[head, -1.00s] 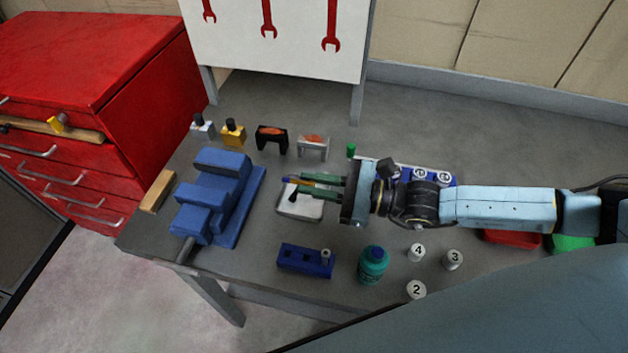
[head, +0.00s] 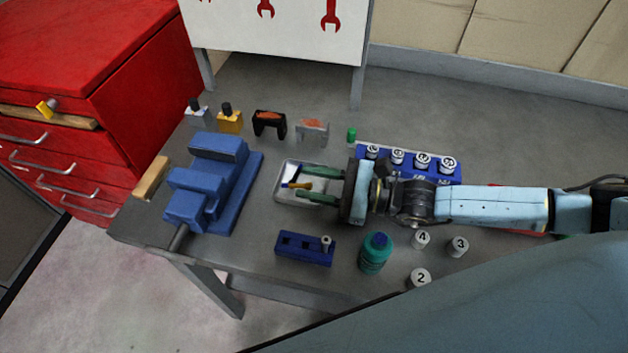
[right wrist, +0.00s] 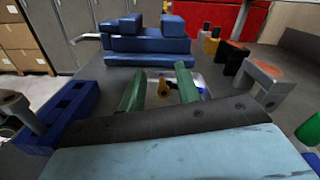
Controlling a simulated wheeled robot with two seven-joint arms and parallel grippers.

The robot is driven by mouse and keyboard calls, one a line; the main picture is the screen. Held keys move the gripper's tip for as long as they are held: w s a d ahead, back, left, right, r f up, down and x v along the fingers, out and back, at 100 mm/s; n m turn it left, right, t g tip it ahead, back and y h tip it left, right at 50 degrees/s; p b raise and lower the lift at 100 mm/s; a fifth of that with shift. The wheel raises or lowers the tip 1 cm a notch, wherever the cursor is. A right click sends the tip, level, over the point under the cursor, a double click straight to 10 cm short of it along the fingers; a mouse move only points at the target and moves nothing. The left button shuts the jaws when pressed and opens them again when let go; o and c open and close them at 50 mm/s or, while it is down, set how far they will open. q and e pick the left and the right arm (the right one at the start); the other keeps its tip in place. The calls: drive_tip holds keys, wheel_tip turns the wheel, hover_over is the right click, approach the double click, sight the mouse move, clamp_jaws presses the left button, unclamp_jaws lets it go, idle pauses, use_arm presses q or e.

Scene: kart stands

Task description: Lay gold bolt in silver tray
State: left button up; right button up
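The silver tray (head: 283,195) lies on the bench right of the blue vise. The gold bolt (head: 298,185) lies inside it, with a small dark piece and a blue bit close by. In the right wrist view the gold bolt (right wrist: 164,88) shows between the two green fingers, with a strip of the silver tray (right wrist: 199,79) behind. My right gripper (head: 302,183) is open, its fingers spread on either side of the bolt and apart from it, over the tray's right part. My left gripper is not in view.
The blue vise (head: 212,185) stands left of the tray. A blue block (head: 304,250) and a teal bottle (head: 376,254) stand in front, with numbered white cylinders to their right. Black (head: 268,121) and grey (head: 312,130) brackets stand behind.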

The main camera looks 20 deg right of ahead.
drive_tip(key=shift+o, duration=0.3)
drive_tip(key=shift+d, duration=0.1)
drive_tip(key=b+v, duration=0.1)
drive_tip(key=v, duration=0.6)
drive_tip(key=shift+s+d, duration=0.1)
drive_tip(key=shift+s, duration=0.05)
idle(0.4)
